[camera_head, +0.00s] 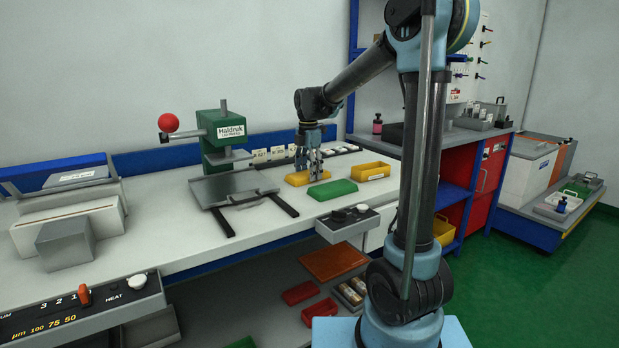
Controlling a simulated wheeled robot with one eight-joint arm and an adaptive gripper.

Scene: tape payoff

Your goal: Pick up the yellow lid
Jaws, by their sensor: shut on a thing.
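The yellow lid (299,179) lies flat on the white bench, in the middle of the picture. My gripper (315,175) points down at its right part, with the fingers shut on it. The fingers hide some of the lid. I cannot tell any gap between the lid and the bench top.
A green lid (332,189) lies just in front, and a yellow box (371,171) stands to the right. A green press (222,135) and a grey plate with black handles (236,187) are to the left. A small control box (347,220) sits at the front edge.

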